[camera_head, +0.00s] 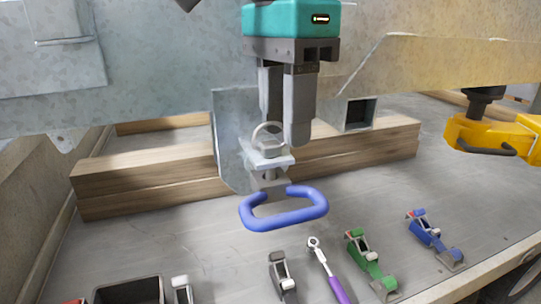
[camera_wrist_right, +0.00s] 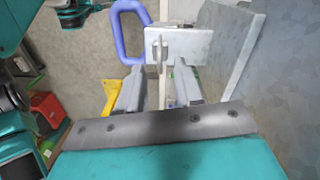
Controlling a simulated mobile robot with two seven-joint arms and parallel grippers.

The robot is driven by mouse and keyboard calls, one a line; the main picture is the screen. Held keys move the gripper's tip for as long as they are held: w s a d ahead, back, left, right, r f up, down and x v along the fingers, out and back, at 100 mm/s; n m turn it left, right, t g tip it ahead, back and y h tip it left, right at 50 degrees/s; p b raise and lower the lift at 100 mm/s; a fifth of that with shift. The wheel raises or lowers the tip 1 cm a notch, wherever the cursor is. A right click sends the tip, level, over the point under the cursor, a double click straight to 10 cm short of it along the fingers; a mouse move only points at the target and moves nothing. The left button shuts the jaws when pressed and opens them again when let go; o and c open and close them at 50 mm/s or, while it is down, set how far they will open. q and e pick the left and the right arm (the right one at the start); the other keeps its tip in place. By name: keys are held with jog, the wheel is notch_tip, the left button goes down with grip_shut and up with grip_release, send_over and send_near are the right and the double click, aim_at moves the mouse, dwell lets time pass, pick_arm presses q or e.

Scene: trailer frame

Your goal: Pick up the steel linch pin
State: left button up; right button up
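The steel linch pin, with a thin wire ring (camera_head: 268,128), sits at the top of a pin in a pale bracket plate (camera_head: 268,160) beside the galvanised frame. A blue loop handle (camera_head: 284,208) hangs just below. In the right wrist view, a small steel ring (camera_wrist_right: 157,48) shows against the bracket, beyond the fingertips. My right gripper (camera_head: 285,130) points down with its fingers apart, right at the ring; its two fingers (camera_wrist_right: 160,78) show a gap with nothing clearly held. A dark tip at the head view's top edge (camera_head: 188,4) may be my left gripper; its fingers cannot be made out.
Wooden beams (camera_head: 150,178) lie behind the bracket on a grey deck. A yellow coupling part (camera_head: 495,138) is at the right. Green (camera_head: 370,262) and blue (camera_head: 433,238) ratchet buckles, a purple-handled wrench (camera_head: 330,275) and a dark tray (camera_head: 130,291) lie in front.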

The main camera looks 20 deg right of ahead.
jog(key=shift+f, duration=0.1)
jog(key=shift+c, duration=0.2)
grip_shut()
dwell(0.5)
notch_tip(320, 180, up, 20)
jog(key=p, duration=0.1)
jog(key=shift+p, duration=0.35)
dwell(0.4)
